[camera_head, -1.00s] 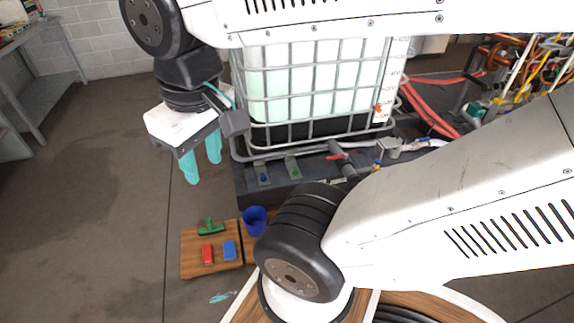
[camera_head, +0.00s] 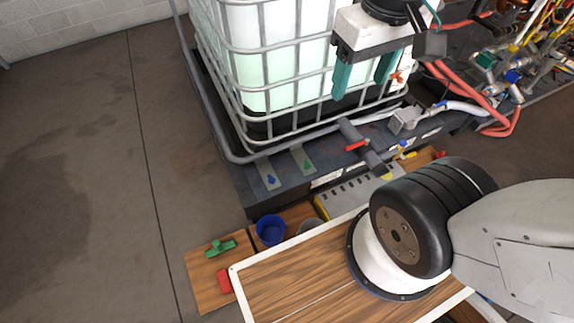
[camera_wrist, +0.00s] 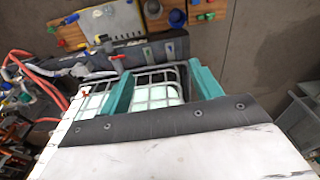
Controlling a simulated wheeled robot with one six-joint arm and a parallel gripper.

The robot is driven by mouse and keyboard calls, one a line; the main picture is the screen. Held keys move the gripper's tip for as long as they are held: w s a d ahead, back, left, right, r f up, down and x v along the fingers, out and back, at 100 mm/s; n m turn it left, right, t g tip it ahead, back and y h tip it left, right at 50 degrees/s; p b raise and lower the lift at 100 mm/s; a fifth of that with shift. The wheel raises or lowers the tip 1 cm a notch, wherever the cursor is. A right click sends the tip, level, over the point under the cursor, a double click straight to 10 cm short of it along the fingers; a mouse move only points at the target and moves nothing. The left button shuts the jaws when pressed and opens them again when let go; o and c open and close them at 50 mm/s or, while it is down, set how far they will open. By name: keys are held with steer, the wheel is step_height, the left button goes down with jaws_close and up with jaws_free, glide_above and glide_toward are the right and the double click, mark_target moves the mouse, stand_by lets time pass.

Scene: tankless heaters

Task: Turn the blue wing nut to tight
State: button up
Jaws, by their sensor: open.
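A small blue piece, which looks like the blue wing nut (camera_head: 271,180), sits on a grey-green plate on the dark base of the caged tank. The plate also shows in the wrist view, but the nut is too small there to tell its angle. A second plate beside it carries a small green piece (camera_head: 307,167). My gripper (camera_head: 363,84) is open and empty, with its two teal fingers pointing down in front of the tank, above and right of the nut and apart from it. In the wrist view my gripper (camera_wrist: 160,70) shows both fingers apart over the tank cage.
The caged tank (camera_head: 262,58) stands behind the plates. A red-handled valve (camera_head: 357,145) juts out to their right. Floor is clear at left.

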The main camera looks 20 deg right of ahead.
steer(key=w+n, duration=0.3)
steer(key=w, duration=0.8)
steer(key=n+g, duration=0.1)
steer(key=n, duration=1.8)
glide_above(271, 177)
step_height(271, 177, down, 73)
steer(key=shift+d+f, duration=0.1)
steer(key=shift+f, duration=0.1)
step_height(271, 177, down, 6)
steer(key=shift+f, duration=0.75)
